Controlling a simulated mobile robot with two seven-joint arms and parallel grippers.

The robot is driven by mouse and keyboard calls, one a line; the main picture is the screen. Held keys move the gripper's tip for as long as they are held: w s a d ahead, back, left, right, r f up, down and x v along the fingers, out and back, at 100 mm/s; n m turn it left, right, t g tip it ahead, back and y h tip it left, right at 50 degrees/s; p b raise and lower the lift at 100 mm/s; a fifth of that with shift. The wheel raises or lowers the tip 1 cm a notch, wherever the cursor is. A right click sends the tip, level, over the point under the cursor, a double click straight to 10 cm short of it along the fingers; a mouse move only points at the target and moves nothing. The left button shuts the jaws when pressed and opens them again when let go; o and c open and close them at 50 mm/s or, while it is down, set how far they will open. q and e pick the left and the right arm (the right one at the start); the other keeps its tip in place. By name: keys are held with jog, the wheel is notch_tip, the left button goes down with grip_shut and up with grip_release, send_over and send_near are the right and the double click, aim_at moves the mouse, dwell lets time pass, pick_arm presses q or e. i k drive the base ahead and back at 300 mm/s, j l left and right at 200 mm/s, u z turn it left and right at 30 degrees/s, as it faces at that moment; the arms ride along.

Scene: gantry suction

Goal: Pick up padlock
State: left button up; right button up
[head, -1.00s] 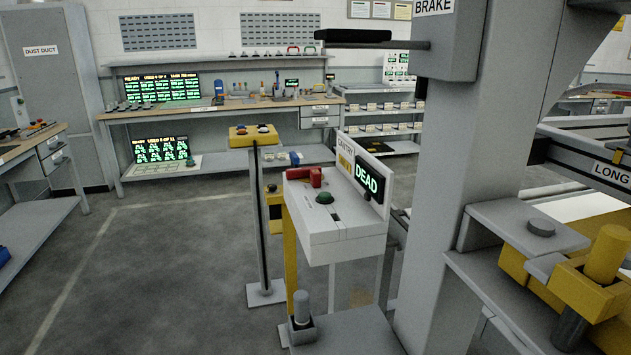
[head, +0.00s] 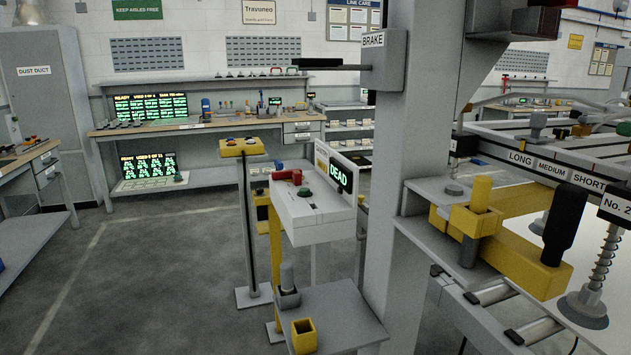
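I cannot make out a padlock for certain in the head view. A red handle-like part (head: 287,176) sits on top of a white control box (head: 318,214), beside a green button (head: 307,195). The box's display (head: 339,178) reads DEAD. Small red and green loop-shaped items (head: 284,71) stand on the far bench's upper shelf, too small to identify. Neither of my grippers shows in this view.
A grey column with a BRAKE lever (head: 318,67) stands right of the box. A yellow clamp-like arm (head: 520,262) and a spring-mounted suction cup (head: 590,300) are at the right. A low grey shelf (head: 345,318) holds a yellow square cup (head: 304,336). Floor at left is clear.

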aim_at(297, 175)
jog(key=z, duration=1.2)
jog(key=j+z, duration=0.1)
jog(key=z, duration=0.4)
jog(key=j+z, duration=0.1)
jog(key=z, duration=0.4)
jog(key=k+j, duration=0.15)
jog(key=j, duration=0.2)
jog(key=k+j, duration=0.1)
jog(key=j, duration=0.3)
jog(key=k+j, duration=0.15)
jog(key=j, duration=0.2)
jog(key=k+j, duration=0.1)
jog(key=j, duration=0.25)
jog(key=k+j, duration=0.15)
jog(key=j, duration=0.25)
jog(key=k+j, duration=0.1)
jog(key=j, duration=0.25)
jog(key=k+j, duration=0.15)
jog(key=j, duration=0.2)
jog(key=k+j, duration=0.1)
jog(key=j, duration=0.3)
